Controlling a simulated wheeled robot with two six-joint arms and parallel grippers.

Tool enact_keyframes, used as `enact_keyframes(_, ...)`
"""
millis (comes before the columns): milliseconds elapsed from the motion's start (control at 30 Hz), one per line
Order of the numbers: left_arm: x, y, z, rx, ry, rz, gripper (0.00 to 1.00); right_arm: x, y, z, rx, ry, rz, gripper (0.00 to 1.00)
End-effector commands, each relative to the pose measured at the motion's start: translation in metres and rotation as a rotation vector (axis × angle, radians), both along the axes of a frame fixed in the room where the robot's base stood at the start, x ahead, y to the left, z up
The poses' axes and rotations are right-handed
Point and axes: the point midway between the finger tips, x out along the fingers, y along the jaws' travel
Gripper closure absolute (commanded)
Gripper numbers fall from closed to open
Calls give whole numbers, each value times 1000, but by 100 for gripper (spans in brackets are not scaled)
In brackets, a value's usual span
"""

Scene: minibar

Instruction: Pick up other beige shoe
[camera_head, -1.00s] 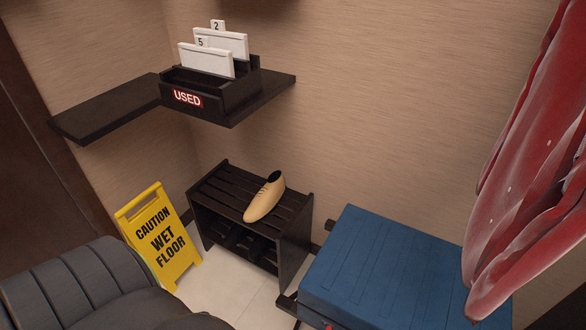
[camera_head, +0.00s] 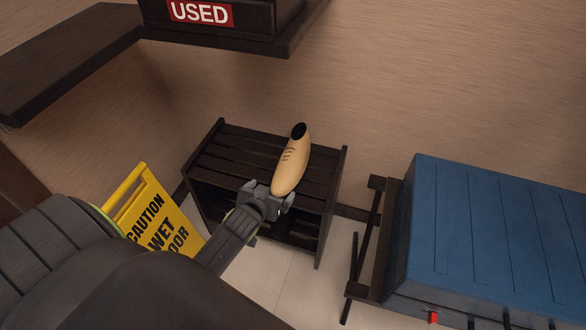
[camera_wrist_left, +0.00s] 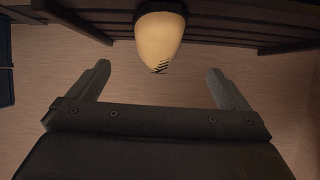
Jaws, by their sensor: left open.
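One beige lace-up shoe (camera_head: 291,158) rests on top of the dark slatted shoe rack (camera_head: 232,146), its toe pointing toward me. My left gripper (camera_head: 268,190) is open at the front edge of the rack, close to the shoe's toe. In the left wrist view the two fingers (camera_wrist_left: 160,90) are spread wide with nothing between them. The shoe (camera_wrist_left: 160,38) is ahead of them, roughly centred at the top of that view. No second beige shoe shows. My right gripper is not in view.
A yellow wet floor sign (camera_head: 160,215) stands left of the rack, near my left arm. A blue suitcase (camera_head: 490,245) lies on a dark stand (camera_head: 378,240) at the right. A dark shelf with a USED box (camera_head: 215,14) is above the rack. Clear floor shows before the rack.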

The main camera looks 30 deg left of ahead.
Motion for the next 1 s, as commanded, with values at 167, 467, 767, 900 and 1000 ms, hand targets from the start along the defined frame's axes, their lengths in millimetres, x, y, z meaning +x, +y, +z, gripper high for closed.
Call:
enact_keyframes(167,12,-3,30,-5,-92,3,1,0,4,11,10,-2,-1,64)
enact_keyframes(467,50,4,22,-5,-112,3,1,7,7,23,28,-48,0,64)
enact_keyframes(767,101,16,-1,-5,-111,3,1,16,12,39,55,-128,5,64)
enact_keyframes(900,117,19,-7,-5,-110,3,1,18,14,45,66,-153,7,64)
enact_keyframes(1000,122,20,-9,-6,-109,4,1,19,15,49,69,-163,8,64)
